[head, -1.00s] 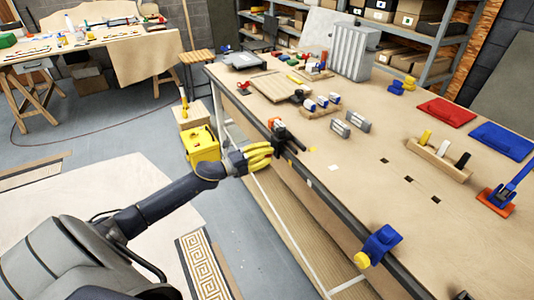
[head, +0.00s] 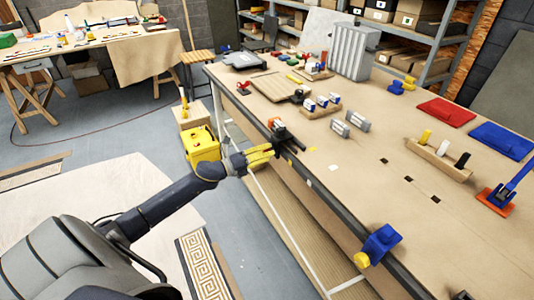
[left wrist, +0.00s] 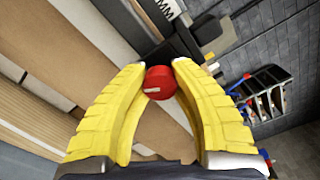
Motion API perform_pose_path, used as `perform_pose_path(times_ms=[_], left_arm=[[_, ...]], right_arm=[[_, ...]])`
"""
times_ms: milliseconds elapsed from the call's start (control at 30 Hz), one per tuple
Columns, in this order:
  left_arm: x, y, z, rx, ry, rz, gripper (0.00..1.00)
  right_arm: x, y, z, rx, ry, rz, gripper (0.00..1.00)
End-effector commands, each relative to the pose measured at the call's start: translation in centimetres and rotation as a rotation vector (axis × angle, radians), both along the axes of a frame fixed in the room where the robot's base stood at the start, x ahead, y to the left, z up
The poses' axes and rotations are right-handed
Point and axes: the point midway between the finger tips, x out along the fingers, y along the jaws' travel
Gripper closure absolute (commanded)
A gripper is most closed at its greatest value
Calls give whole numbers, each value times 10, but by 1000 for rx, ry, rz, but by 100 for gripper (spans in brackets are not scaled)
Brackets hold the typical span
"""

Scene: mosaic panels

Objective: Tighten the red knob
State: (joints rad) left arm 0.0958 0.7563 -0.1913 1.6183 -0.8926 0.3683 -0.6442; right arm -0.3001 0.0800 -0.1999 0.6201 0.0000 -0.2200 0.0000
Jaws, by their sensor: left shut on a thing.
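The red knob (left wrist: 161,82) is round with a pale mark on its face. It sits between the tips of my left gripper (left wrist: 160,73) in the left wrist view, and the yellow fingers are shut on its sides. In the head view my left gripper (head: 262,154) is at the workbench's near edge, at a dark clamp-like fitting (head: 284,134) with a small orange-red part. The knob is hidden behind the fingers there. My right gripper is in neither view.
The workbench (head: 340,175) carries a wooden block with coloured pegs (head: 440,158), grey blocks and red and blue pads. A blue clamp with a yellow knob (head: 380,243) is on the near edge. A yellow box (head: 202,146) stands left of my gripper. The benchtop's middle is mostly clear.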

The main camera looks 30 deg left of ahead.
Motion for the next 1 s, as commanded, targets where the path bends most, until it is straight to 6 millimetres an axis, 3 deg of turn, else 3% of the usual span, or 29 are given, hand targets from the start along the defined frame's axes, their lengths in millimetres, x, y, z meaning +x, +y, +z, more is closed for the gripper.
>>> perform_pose_path(times_ms=[200,233,467,767,1000], left_arm=[[-1,0,-4,2,6,0,100],[-1,0,-4,2,6,0,74],[-1,0,-3,1,4,0,47],[-1,0,-2,-1,3,0,45],[-17,9,-3,0,5,0,45]], right_arm=[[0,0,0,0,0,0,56],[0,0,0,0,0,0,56],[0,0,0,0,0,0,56],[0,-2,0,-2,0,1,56],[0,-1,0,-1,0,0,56]])
